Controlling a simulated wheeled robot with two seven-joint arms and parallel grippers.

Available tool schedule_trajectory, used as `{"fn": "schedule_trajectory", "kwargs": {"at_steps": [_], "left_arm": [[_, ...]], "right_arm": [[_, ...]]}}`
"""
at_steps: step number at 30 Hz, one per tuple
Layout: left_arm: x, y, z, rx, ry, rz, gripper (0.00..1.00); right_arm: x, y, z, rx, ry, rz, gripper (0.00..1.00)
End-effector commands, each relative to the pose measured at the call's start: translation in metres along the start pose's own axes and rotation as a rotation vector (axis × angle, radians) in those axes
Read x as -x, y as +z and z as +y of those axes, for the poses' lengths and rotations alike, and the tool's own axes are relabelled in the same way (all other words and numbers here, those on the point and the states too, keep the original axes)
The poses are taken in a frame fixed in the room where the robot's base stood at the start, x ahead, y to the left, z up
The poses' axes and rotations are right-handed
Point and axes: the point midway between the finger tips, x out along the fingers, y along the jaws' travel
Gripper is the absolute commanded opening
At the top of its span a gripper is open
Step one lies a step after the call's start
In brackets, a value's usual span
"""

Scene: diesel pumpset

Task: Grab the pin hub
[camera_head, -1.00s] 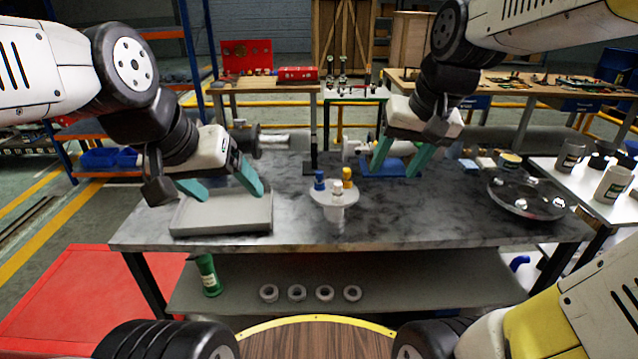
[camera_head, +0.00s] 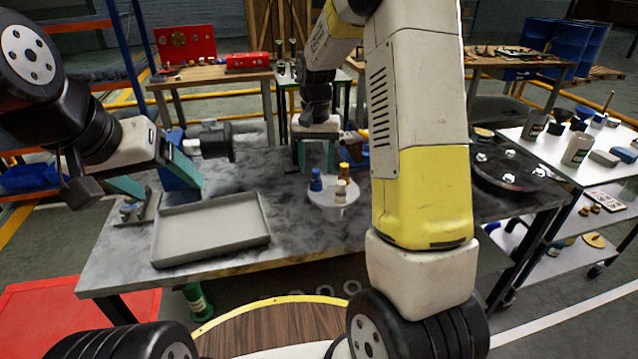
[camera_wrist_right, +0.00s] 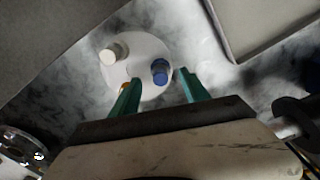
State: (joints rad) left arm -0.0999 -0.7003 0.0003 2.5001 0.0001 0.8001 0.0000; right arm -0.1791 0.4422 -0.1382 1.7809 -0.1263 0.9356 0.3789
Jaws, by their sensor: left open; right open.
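The pin hub (camera_head: 328,208) is a white round flange standing on the grey table, with a blue pin (camera_head: 315,180), a yellow pin (camera_head: 343,173) and a white pin on top. My right gripper (camera_head: 316,168) is open just behind and above it, fingers pointing down. In the right wrist view the hub's white disc (camera_wrist_right: 136,42) lies beneath the open fingers (camera_wrist_right: 158,80). The blue pin (camera_wrist_right: 160,70) appears between the fingertips, and the yellow pin is partly hidden by one finger. My left gripper (camera_head: 160,185) is open and empty above the table's left end.
A grey tray (camera_head: 210,258) lies on the table left of the hub. A blue stand (camera_head: 182,168) and a dark cylindrical part (camera_head: 216,141) are near my left gripper. A black round dish (camera_head: 505,180) is at the right. My right arm hides the table's right middle.

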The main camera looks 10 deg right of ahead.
Motion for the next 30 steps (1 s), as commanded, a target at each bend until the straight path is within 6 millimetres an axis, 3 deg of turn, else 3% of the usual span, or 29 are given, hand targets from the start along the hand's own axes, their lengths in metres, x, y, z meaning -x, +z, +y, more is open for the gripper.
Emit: {"fn": "schedule_trajectory", "kwargs": {"at_steps": [9,18,20,27,30], "left_arm": [[0.000,0.000,0.000,0.000,0.000,0.000,0.79],[0.000,0.000,0.000,0.000,0.000,0.000,0.79],[0.000,0.000,0.000,0.000,0.000,0.000,0.79],[0.000,0.000,0.000,0.000,0.000,0.000,0.79],[0.000,0.000,0.000,0.000,0.000,0.000,0.79]], "right_arm": [[-0.044,0.005,-0.001,0.000,0.001,-0.002,0.54],[-0.050,0.004,-0.001,0.001,-0.001,0.001,0.54],[-0.050,0.004,-0.001,0.001,-0.001,0.001,0.46],[-0.050,0.004,-0.001,0.001,-0.001,0.001,0.00],[-0.050,0.004,-0.001,0.001,-0.001,0.001,0.00]]}}
